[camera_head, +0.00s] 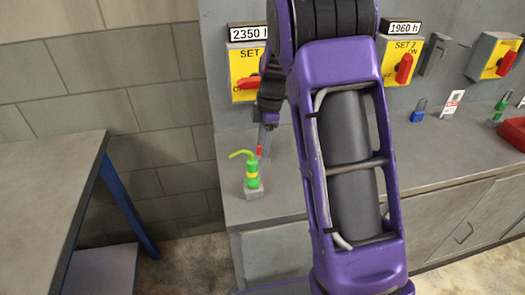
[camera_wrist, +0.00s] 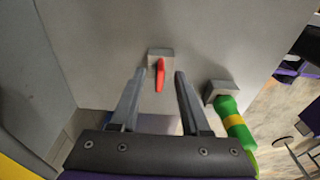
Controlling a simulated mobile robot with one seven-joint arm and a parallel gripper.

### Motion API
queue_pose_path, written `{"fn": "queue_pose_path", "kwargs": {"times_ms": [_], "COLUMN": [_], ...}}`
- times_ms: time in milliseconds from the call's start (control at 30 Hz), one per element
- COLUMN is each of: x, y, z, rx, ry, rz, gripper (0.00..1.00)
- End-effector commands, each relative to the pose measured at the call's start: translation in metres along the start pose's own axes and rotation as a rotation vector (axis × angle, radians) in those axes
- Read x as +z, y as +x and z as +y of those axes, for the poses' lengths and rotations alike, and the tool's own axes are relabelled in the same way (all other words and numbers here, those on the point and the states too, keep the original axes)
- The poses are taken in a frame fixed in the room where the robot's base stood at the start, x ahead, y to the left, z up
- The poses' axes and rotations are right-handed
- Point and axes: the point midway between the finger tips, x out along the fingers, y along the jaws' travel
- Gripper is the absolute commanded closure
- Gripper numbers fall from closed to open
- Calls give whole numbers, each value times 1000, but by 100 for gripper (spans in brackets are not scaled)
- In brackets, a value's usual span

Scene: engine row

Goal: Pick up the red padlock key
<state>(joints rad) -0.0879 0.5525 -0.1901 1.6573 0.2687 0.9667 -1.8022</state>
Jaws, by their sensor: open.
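The red padlock key (camera_wrist: 160,74) stands on a small grey block on the grey counter in the wrist view. In the head view the red key (camera_head: 259,150) shows as a small red spot just below my gripper (camera_head: 265,146). My gripper (camera_wrist: 161,73) is open in the wrist view, with one finger on each side of the key in the picture. Gaps show on both sides, so no contact is visible. The depth between the fingertips and the key is hard to tell.
A green item with a yellow band (camera_head: 252,172) stands on its own grey block close by; the wrist view shows it (camera_wrist: 234,122) right of the right finger. The counter's front edge (camera_head: 270,222) is near. A blue padlock (camera_head: 418,112) and red box (camera_head: 514,132) lie farther right.

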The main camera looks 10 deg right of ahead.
Motion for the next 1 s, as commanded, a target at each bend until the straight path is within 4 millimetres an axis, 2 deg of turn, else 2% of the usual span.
{"fn": "queue_pose_path", "kwargs": {"times_ms": [100, 300, 567, 1000], "x": [0, 0, 0, 0], "y": [7, 6, 6, 6], "z": [0, 0, 0, 0], "rx": [-1, 0, 0, 1], "ry": [0, 0, 0, 0], "rz": [-1, -1, -1, -1], "gripper": [54, 54, 100, 100]}}
